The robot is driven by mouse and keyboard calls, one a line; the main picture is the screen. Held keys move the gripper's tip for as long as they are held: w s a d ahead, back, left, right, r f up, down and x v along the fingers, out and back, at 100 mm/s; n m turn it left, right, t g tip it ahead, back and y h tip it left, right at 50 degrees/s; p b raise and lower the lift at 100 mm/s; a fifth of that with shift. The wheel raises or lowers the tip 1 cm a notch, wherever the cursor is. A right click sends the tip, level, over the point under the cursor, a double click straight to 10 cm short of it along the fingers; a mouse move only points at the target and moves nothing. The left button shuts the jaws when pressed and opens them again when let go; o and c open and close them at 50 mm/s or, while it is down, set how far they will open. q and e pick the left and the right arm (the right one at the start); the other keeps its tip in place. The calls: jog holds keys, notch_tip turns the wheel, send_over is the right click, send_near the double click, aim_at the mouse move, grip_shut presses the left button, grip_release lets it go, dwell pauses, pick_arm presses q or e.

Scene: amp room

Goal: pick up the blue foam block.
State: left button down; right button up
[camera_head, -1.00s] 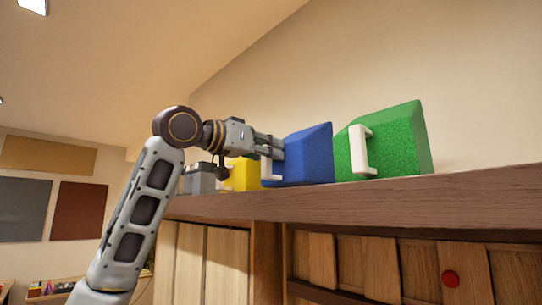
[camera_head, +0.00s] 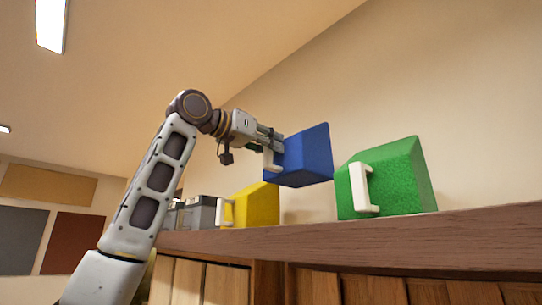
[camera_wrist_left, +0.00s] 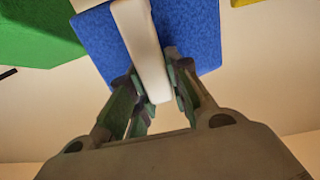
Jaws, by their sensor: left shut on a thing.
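The blue foam block (camera_head: 305,155) has a white handle (camera_head: 269,161) on its left side. It hangs in the air above the wooden shelf top, a little tilted, between the yellow and green blocks. My left gripper (camera_head: 270,143) is shut on that handle. In the left wrist view the fingers (camera_wrist_left: 157,98) close on both sides of the white handle (camera_wrist_left: 142,45), with the blue block (camera_wrist_left: 190,30) behind it. My right gripper is in neither view.
A green block (camera_head: 395,180) with a white handle stands on the wooden shelf top (camera_head: 380,236) at right. A yellow block (camera_head: 258,205) and grey cases (camera_head: 200,213) stand at left. The wall is behind; open air lies above.

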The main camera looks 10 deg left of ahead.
pick_arm(q)
jog(key=shift+s+r, duration=0.1)
jog(key=shift+r, duration=2.75)
